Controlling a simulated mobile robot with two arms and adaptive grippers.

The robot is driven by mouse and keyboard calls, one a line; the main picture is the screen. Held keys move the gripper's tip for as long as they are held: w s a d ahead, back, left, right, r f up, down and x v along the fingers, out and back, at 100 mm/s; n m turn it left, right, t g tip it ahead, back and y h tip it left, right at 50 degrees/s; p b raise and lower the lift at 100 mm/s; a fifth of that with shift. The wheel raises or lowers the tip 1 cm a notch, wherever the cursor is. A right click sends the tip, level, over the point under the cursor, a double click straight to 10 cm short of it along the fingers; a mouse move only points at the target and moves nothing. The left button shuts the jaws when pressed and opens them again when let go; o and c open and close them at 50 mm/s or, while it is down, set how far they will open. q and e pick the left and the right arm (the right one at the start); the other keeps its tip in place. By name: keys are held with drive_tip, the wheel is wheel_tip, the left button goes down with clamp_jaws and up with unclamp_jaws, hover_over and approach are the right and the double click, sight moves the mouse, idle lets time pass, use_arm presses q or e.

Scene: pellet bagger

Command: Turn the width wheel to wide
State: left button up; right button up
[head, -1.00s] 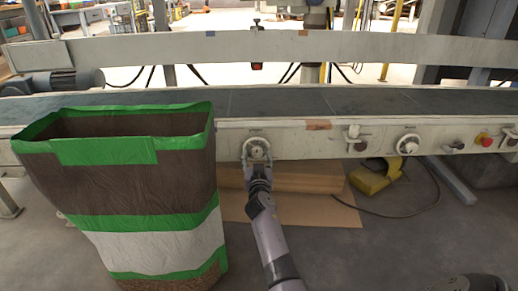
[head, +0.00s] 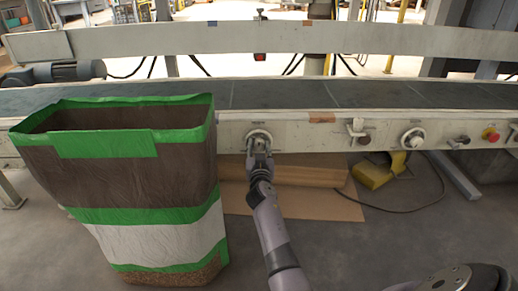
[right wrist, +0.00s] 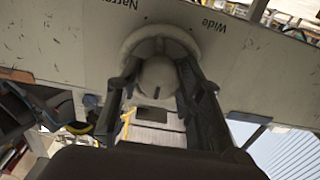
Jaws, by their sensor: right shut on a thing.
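The width wheel (head: 259,135) is a pale round handwheel on the front side of the conveyor. In the right wrist view the wheel (right wrist: 160,42) has a rounded pale hub, with a "Narrow" label at its upper left and a "Wide" label at its upper right. My right gripper (head: 259,157) is at the wheel, reaching up from below. Its two dark fingers (right wrist: 156,92) lie on either side of the hub, shut on the wheel. The fingers hide part of the rim, and I cannot read the wheel's setting. My left gripper is not in view.
A large open bag (head: 150,195) with green bands stands left of my right arm. Right of the wheel, the conveyor side carries a clamp handle (head: 357,130), another wheel (head: 412,138) and a red button (head: 490,134). Cardboard and a yellow pedal (head: 373,174) lie below.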

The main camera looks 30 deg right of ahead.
drive_tip(key=c, duration=0.3)
drive_tip(key=shift+n, duration=0.3)
